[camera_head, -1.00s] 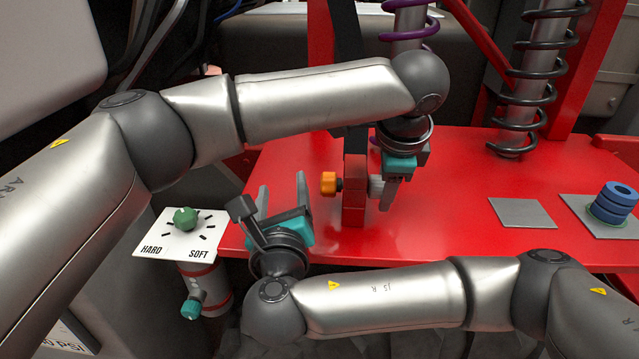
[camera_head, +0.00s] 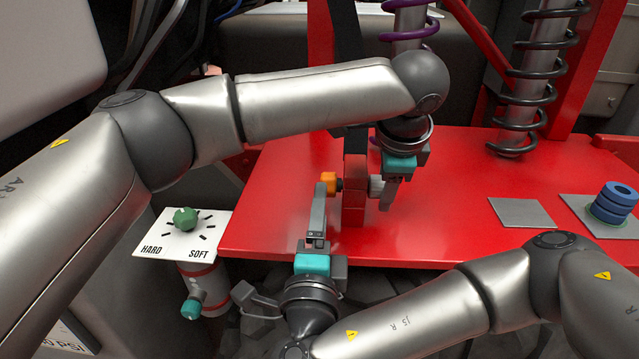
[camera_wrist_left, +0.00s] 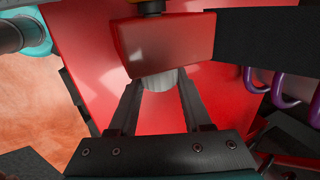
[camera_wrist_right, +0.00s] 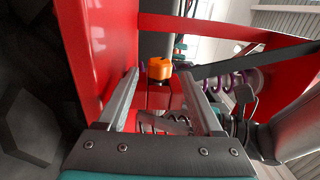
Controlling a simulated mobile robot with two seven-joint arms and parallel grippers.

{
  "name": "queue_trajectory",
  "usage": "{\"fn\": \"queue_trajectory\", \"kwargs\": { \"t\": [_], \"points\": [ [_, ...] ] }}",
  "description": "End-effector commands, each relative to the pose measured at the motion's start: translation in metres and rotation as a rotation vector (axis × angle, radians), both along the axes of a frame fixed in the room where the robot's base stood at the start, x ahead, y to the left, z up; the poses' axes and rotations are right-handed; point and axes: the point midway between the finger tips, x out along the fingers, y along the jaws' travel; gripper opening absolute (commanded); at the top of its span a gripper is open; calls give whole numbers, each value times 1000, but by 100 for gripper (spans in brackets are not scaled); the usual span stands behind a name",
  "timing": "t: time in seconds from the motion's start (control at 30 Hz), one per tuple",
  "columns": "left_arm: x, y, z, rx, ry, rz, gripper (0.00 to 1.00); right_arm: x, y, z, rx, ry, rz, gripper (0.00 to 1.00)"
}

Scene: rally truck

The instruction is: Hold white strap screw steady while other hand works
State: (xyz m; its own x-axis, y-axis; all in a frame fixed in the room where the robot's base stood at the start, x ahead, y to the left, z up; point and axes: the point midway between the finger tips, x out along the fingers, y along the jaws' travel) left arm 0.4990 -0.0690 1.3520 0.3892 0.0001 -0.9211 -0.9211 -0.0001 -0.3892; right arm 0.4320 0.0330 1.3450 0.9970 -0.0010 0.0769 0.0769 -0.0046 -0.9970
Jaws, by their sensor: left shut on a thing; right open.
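The white strap screw (camera_head: 376,186) sticks out from the right side of a red upright block (camera_head: 355,190) on the red deck. My left gripper (camera_head: 386,192) reaches down from above and is shut on the screw. In the left wrist view the screw (camera_wrist_left: 160,82) shows between the fingertips, partly hidden by the block. An orange knob (camera_head: 328,181) is on the block's left side. My right gripper (camera_head: 320,198) is open, with its fingers at the orange knob. In the right wrist view the knob (camera_wrist_right: 159,69) lies between the open fingers; I cannot tell whether they touch it.
A black strap (camera_head: 356,140) rises from the block. A purple spring (camera_head: 409,27) and a black spring (camera_head: 530,90) stand behind. A green dial (camera_head: 185,219) on a white HARD/SOFT plate is at left. Blue rings (camera_head: 614,203) stand on the right of the deck.

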Motion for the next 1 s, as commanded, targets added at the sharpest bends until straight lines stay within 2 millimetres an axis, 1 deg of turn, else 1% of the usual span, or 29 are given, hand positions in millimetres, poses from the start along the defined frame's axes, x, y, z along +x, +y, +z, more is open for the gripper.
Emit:
{"fn": "queue_trajectory", "kwargs": {
  "t": [0.4, 0.7, 1.0],
  "points": [
    [1, 0, 2, -1, -3, 1, 0, 62, -1, 6, 3, -3, -3, 68],
    [1, 0, 2, -2, -3, 0, 0, 59, 0, 8, 8, 220, 0, 68],
    [1, 0, 2, -2, -3, 0, 0, 59, 0, 11, 6, 401, 1, 68]
  ]
}}
